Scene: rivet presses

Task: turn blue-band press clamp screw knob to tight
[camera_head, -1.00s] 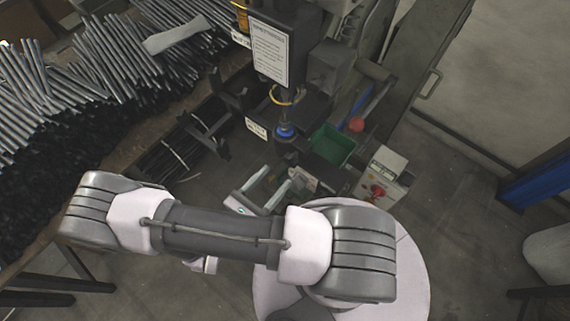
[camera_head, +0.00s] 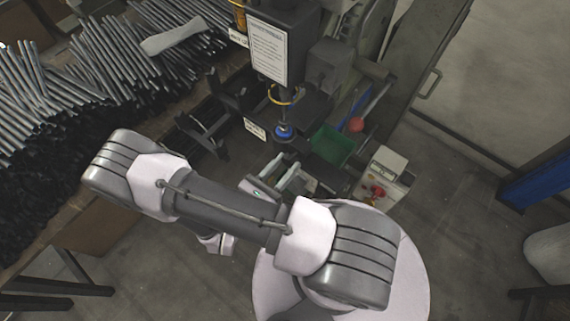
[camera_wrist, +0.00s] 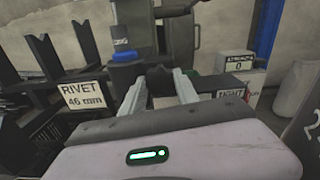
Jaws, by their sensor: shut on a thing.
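The blue-band press (camera_head: 283,90) stands at centre in the head view. Its blue band (camera_head: 284,131) is around the dark spindle, and it also shows in the wrist view (camera_wrist: 124,57). My gripper (camera_head: 285,172) is low in front of the press. In the wrist view its two pale fingers (camera_wrist: 161,86) reach forward on either side of a dark part, which I take to be the clamp screw knob (camera_wrist: 160,77). The gripper is shut on it. The knob's shape and its turn are mostly hidden. A label reading TIGHT (camera_wrist: 230,95) is just right of the fingers.
A RIVET 46 mm sign (camera_wrist: 83,95) and dark brackets are at left. Rods (camera_head: 120,60) lie piled on the left bench.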

